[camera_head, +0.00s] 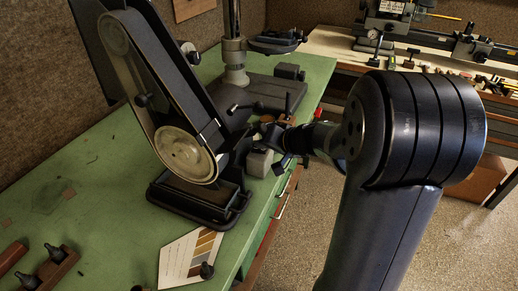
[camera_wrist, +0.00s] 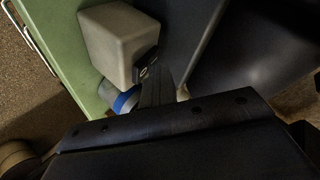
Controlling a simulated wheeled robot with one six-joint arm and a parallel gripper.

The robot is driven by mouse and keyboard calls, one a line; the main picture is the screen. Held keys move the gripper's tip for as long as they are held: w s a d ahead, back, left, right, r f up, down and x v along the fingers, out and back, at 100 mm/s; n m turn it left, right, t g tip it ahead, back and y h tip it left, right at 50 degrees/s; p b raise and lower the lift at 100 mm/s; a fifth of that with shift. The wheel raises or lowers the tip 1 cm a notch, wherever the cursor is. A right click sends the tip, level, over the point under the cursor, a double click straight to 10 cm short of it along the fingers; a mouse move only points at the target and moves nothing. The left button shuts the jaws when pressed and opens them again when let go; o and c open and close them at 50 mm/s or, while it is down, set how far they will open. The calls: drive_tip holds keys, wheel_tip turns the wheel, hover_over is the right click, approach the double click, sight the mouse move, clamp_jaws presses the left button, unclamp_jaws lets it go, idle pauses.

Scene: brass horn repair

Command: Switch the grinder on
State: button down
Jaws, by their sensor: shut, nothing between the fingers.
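The grinder (camera_head: 160,95) is a tall black belt machine with a pale wheel low on its front, standing on the green bench (camera_head: 95,185). A grey box (camera_head: 259,163) sits at its lower right, by the bench's front edge; it also shows in the wrist view (camera_wrist: 108,45). A small dark plate with a pale mark, seemingly a switch (camera_wrist: 147,70), is on the box's side. My gripper (camera_head: 284,158) is shut and empty, close to the box on its right. In the wrist view its dark fingers (camera_wrist: 157,88) reach up to the plate; I cannot tell whether they touch.
A drill-press-like stand (camera_head: 235,60) rises behind the grinder. A second bench with a lathe (camera_head: 440,35) stands at the back right. Open floor lies to the right.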

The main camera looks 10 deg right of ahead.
drive_tip(key=shift+s+d+r, duration=0.1)
drive_tip(key=shift+r, duration=0.35)
drive_tip(key=shift+r, duration=0.1)
drive_tip(key=shift+s+d+r+p, duration=0.15)
drive_tip(key=shift+r+p, duration=0.3)
drive_tip(key=shift+r, duration=0.35)
drive_tip(key=shift+d+r+p, duration=0.1)
drive_tip(key=shift+r+p, duration=0.4)
drive_tip(key=shift+r, duration=0.35)
drive_tip(key=shift+s+d+r+p, duration=0.15)
drive_tip(key=shift+r+p, duration=0.3)
drive_tip(key=shift+r, duration=0.35)
drive_tip(key=shift+f, duration=0.1)
drive_tip(key=shift+w+a+f+b, duration=0.1)
drive_tip(key=shift+f+b, duration=0.35)
drive_tip(key=shift+f, duration=0.15)
drive_tip(key=shift+r+p, duration=0.3)
drive_tip(key=shift+p, duration=0.35)
drive_tip(key=shift+r+p, duration=0.2)
drive_tip(key=shift+p, duration=0.7)
drive_tip(key=shift+p, duration=0.9)
